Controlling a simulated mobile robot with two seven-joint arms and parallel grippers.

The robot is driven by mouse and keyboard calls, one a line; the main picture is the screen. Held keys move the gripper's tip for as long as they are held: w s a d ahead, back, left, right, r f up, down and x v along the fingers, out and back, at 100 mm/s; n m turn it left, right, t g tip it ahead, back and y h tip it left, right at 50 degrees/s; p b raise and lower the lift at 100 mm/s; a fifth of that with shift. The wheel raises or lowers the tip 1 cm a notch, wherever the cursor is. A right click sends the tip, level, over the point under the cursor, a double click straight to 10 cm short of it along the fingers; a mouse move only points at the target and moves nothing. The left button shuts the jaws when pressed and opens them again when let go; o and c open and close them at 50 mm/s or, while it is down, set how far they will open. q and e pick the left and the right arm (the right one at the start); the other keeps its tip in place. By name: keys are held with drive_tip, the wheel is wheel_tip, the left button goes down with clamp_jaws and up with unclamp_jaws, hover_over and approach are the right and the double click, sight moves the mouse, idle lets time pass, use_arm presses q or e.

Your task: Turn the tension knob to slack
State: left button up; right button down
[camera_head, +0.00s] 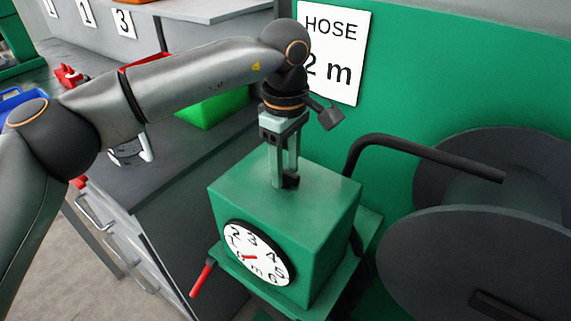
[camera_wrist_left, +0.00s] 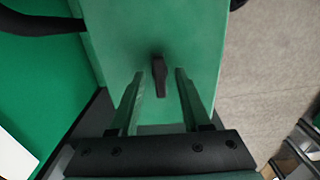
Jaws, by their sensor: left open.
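The tension knob (camera_wrist_left: 158,76) is a small black bar-shaped knob on the top face of a green box (camera_head: 235,187). In the left wrist view its long side runs up and down the picture. My left gripper (camera_head: 284,182) points down at the box top, its two fingers open. In the wrist view the fingertips (camera_wrist_left: 160,72) stand on either side of the knob, with a gap showing on each side. In the head view the knob (camera_head: 291,181) is partly hidden by the fingers. No slack marking can be read. My right gripper is out of view.
A white dial (camera_head: 258,252) with a red needle is on the box front. A red-handled lever (camera_head: 201,279) sticks out lower left. A bent black bar (camera_head: 425,152) and a large dark reel (camera_head: 480,245) are at the right. A "HOSE 2 m" sign (camera_head: 333,50) hangs behind.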

use_arm(q)
drive_tip(key=shift+c, duration=0.4)
clamp_jaws()
